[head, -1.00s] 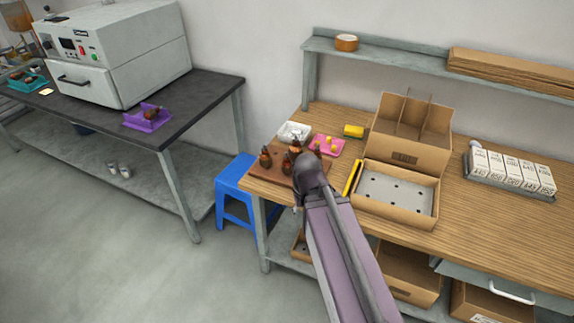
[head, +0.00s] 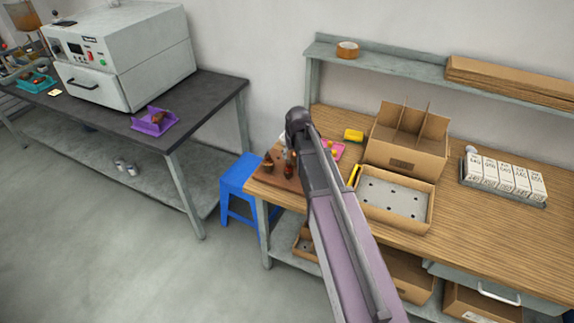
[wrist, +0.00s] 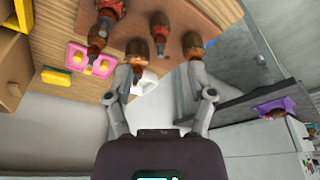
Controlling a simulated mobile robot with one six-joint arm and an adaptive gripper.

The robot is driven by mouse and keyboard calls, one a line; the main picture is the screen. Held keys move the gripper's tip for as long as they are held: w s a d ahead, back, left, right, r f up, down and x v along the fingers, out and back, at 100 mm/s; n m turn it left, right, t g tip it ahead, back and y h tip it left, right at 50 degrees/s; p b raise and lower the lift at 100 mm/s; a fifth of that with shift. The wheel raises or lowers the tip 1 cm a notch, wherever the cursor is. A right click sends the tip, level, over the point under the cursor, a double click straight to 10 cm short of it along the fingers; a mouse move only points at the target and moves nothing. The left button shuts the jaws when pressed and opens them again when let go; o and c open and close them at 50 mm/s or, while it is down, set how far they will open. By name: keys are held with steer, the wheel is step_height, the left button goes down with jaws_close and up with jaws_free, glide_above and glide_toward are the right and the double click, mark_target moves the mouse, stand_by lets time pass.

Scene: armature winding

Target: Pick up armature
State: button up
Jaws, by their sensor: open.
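Several armatures, with copper-brown windings and dark shafts, stand on a brown wooden board (head: 272,181) at the left end of the workbench. Two armatures show in the head view, one (head: 268,162) left of the other (head: 289,170); my arm covers the rest of the board. In the wrist view several armatures show at the top, including one (wrist: 138,48) near my left finger, one (wrist: 160,30) between the finger directions and one (wrist: 193,44) near the right finger. My gripper (wrist: 158,78) is open and empty, with its fingers apart; in the head view my arm hides it.
A pink tray (wrist: 75,58) and yellow block (head: 354,135) lie near the board. A cardboard divider box (head: 405,150) and a perforated tray box (head: 395,198) stand to the right.

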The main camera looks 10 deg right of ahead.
mark_target(288, 162)
steer(key=shift+t, duration=0.3)
steer(key=w, duration=0.1)
steer(key=w+r, duration=0.2)
steer(key=w, duration=0.1)
steer(key=shift+w+p, duration=0.1)
steer(key=shift+p, duration=0.3)
steer(key=shift+f, duration=0.1)
steer(key=b+x, duration=0.8)
steer(key=shift+w+f, duration=0.1)
steer(key=shift+f, duration=0.2)
steer(key=shift+b+x, duration=2.55)
steer(key=shift+b, duration=0.1)
jaws_close()
